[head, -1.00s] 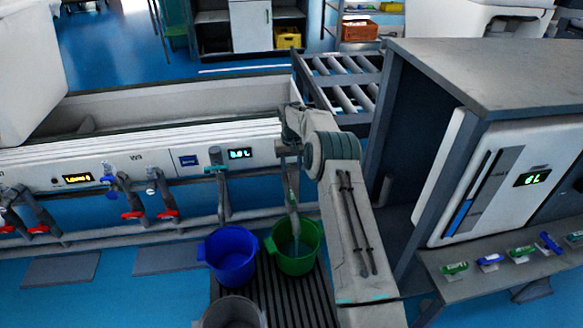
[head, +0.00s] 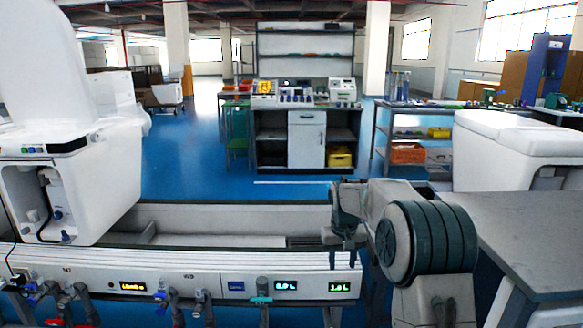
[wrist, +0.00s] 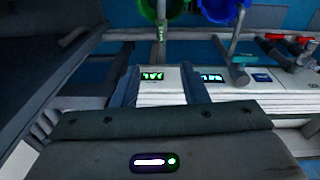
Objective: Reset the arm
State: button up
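My arm shows at the right of centre in the head view, with a grey arm and a dark ribbed joint. My gripper (head: 343,258) hangs pointing down at its end, in front of the white test-line panel (head: 170,284). In the wrist view, two dark fingers of my gripper (wrist: 162,82) stand apart, with white panel and a green-lit display (wrist: 152,76) showing between them. Nothing shows held between them. The lower part of the gripper in the head view is small and dark against the panel.
A green bucket (wrist: 163,9) and a blue bucket (wrist: 222,10) show at the wrist view's top edge. Valves with pipes (head: 171,300) line the panel front. A white toilet (head: 75,180) stands at left, a grey bench top (head: 525,235) at right. Blue floor lies open behind.

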jog(key=s+r+p, duration=0.5)
jog(key=s+r, duration=0.4)
jog(key=r, duration=0.3)
jog(key=s+r+p, duration=0.4)
jog(key=s, duration=0.4)
jog(key=s+r+t+p, duration=0.1)
jog(key=s+r+p, duration=0.3)
jog(key=s, duration=0.5)
jog(key=s+d+r+m+p, duration=0.1)
jog(key=s+r+p, duration=0.3)
jog(key=s, duration=0.5)
jog(key=shift+r+t+p, duration=0.3)
jog(key=shift+t+p, duration=0.1)
jog(key=shift+p, duration=0.4)
